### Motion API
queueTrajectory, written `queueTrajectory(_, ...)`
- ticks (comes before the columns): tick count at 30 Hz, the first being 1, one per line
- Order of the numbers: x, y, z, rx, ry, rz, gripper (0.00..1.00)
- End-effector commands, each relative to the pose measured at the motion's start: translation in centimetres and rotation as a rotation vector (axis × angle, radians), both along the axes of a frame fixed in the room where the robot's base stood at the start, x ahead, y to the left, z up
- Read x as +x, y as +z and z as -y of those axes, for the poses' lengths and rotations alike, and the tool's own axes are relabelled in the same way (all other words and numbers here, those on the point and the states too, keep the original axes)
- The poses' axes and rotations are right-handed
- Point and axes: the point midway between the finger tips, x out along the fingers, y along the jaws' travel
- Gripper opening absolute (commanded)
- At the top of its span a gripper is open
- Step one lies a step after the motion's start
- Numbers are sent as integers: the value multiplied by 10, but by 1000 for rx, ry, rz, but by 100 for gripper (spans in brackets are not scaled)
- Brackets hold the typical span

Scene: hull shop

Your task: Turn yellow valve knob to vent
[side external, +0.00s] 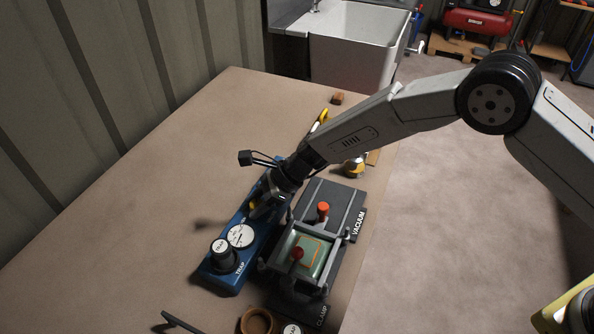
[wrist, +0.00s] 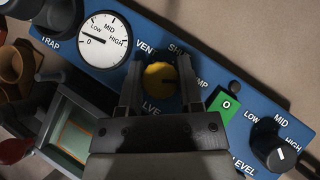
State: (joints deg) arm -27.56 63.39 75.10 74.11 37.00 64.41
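The yellow valve knob (wrist: 160,75) sits on the blue panel (wrist: 300,108), with partly hidden lettering around it, including "VEN" to its left. A dark mark on the knob points to the right in the wrist view. My gripper (wrist: 162,69) is open, with one finger on each side of the knob and a gap showing on both sides. In the side view my gripper (side external: 264,208) reaches down over the panel, and the knob is mostly hidden there. The round gauge (wrist: 101,43) has its needle low, near 0.
A green switch marked 0 (wrist: 226,104) and a black level knob (wrist: 277,145) sit right of the yellow knob. A black trap cap (side external: 223,252) stands near the panel's end. A clamp frame holding a green piece (side external: 313,256) is beside the panel. The table's left side is clear.

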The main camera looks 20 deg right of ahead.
Motion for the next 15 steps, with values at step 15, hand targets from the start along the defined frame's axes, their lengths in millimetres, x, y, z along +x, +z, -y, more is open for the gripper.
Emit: queueTrajectory(15,1,0,1,0,91,1,0)
